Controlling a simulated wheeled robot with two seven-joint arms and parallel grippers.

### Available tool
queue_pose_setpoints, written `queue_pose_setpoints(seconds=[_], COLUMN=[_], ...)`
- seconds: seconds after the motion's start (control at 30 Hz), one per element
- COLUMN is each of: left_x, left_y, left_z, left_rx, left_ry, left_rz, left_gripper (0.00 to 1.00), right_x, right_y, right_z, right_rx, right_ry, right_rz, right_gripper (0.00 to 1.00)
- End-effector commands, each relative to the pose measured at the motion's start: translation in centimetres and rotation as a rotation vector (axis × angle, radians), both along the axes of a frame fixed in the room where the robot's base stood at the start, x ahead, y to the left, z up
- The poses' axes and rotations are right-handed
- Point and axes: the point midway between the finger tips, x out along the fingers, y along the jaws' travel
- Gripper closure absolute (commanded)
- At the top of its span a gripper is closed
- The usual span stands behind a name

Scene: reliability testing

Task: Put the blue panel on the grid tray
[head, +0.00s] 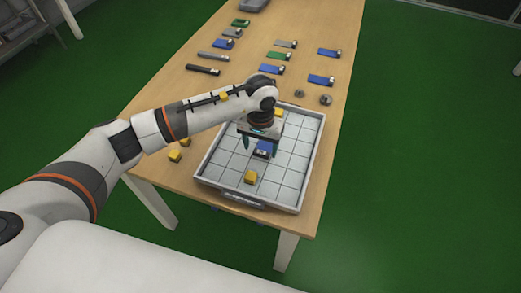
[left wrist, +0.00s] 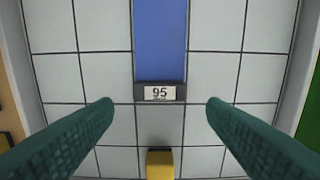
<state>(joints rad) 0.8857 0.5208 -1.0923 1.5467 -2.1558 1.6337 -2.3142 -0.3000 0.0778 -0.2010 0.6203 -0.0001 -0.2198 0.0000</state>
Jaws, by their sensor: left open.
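The blue panel (head: 263,147) lies on the grid tray (head: 306,150), near its middle, partly hidden by my gripper in the head view. In the left wrist view the blue panel (left wrist: 160,40) has a dark end with a white label reading 95 and lies flat on the white squares of the tray (left wrist: 215,70). My left gripper (head: 261,146) is over the tray. Its two teal fingers (left wrist: 160,104) are apart, one on each side of the panel's labelled end, with nothing between them touching. My right gripper is in neither view.
Yellow cubes sit on the tray, one near the front (head: 250,177) and one at the back (head: 279,112). More yellow cubes (head: 174,156) lie on the table left of the tray. Several panels, such as a blue one (head: 321,80), and small round grey parts (head: 326,99) lie farther back.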

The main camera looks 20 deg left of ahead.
Motion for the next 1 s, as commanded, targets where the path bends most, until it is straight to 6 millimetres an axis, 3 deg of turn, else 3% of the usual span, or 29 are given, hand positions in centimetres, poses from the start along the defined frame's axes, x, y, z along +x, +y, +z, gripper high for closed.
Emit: queue_pose_setpoints(seconds=[0.2,0.43,0.63,1.0], left_x=[0.1,0.1,0.0,0.0], left_y=[0.0,0.0,0.0,0.0], left_z=[4.9,8.4,9.4,9.4], left_rx=[0.001,0.001,0.001,0.000], left_ry=[-0.006,-0.002,0.001,0.001], left_rz=[-0.002,0.001,0.001,0.000], left_gripper=[0.34,0.34,0.34,0.34], right_x=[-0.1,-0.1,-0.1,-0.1], right_y=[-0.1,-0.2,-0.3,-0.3], right_z=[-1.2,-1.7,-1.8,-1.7], right_rx=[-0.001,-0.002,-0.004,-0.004], right_ry=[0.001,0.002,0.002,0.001], right_rz=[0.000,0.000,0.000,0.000], right_gripper=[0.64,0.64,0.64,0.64])
